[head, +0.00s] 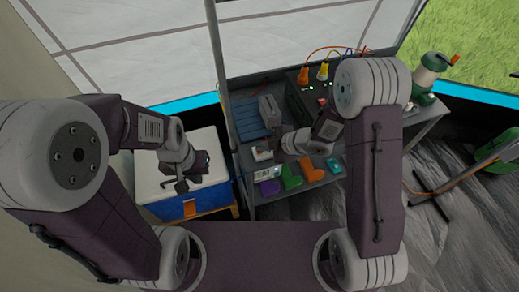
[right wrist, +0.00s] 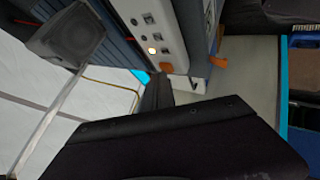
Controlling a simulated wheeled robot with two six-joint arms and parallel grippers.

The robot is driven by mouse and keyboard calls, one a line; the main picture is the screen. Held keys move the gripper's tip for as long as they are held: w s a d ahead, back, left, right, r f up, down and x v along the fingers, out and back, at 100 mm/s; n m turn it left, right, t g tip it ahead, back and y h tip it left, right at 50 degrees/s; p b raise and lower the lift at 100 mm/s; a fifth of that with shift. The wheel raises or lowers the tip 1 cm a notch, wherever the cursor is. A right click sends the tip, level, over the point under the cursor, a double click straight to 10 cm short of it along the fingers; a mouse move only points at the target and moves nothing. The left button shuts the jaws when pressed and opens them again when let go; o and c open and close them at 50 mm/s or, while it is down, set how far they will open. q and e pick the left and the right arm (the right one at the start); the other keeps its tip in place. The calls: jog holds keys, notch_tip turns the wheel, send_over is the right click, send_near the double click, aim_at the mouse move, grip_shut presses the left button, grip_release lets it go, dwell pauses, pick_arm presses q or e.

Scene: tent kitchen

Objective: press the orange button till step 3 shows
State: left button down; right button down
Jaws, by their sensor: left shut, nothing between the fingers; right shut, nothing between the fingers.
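A pale panel (right wrist: 172,30) with several small round lights or dots shows in the right wrist view; one low on it (right wrist: 152,50) glows warm white. My left gripper (head: 179,186) is shut and empty above the white-topped box (head: 150,180). No step number is readable.
The grey bench (head: 325,180) holds purple, green and teal pieces (head: 291,178), a blue ribbed item (head: 250,120) and a dark box with green lights and coloured plugs (head: 305,92). A green-and-white lantern-like object (head: 428,75) stands at right. A grey post (head: 219,60) rises left of the bench.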

jog(key=shift+r+p, duration=0.85)
notch_tip(320, 180, up, 5)
jog(key=p, duration=0.4)
jog(key=shift+p, duration=0.4)
dwell(1.9)
